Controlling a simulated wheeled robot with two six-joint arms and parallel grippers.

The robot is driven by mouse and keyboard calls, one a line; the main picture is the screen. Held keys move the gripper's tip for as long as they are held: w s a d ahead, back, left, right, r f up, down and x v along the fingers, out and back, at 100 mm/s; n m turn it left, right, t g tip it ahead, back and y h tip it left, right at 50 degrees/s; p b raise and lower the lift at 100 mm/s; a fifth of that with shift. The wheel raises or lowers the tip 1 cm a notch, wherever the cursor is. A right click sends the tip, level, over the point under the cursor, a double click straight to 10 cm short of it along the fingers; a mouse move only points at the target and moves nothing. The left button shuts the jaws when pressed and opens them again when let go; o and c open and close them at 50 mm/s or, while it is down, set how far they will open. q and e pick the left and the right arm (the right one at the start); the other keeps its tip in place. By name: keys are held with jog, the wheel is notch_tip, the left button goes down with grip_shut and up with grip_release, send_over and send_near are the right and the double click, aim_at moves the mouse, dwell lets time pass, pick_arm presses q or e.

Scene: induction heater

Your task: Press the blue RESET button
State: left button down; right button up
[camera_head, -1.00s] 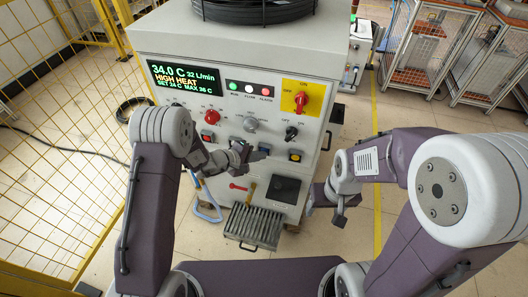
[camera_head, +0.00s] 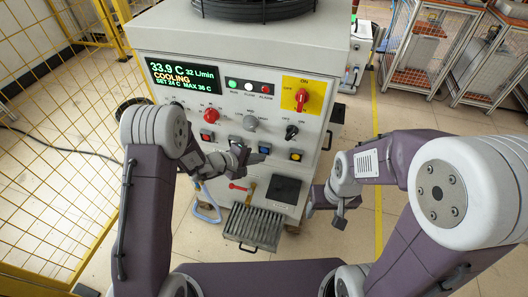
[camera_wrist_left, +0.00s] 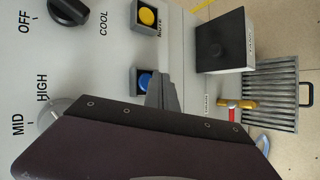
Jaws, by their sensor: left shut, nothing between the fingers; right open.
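The blue button (camera_head: 264,149) sits in a dark square housing on the front panel of the grey machine, between other buttons. It also shows in the left wrist view (camera_wrist_left: 144,82), right beside my left fingertips (camera_wrist_left: 163,95), which overlap the edge of its housing. My left gripper (camera_head: 258,157) is shut and empty, with its tips just below the button in the head view. I cannot tell whether they touch the housing. The RESET label is not readable. My right gripper (camera_head: 326,203) is open and empty, to the right of the machine's lower front.
A yellow button (camera_wrist_left: 147,16) sits beside the blue one. A red button (camera_head: 207,134), a black knob (camera_head: 291,132) and a red switch (camera_head: 301,98) are on the panel. A black box (camera_head: 284,190) and a ribbed tray (camera_head: 254,226) project below. The display (camera_head: 184,77) reads COOLING.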

pick_arm(q)
jog(key=s+b, duration=0.1)
jog(key=s+a+b, duration=0.1)
jog(key=s, duration=0.1)
jog(key=s+b, duration=0.1)
jog(key=shift+s+a, duration=0.25)
jog(key=shift+s, duration=0.15)
dwell(0.4)
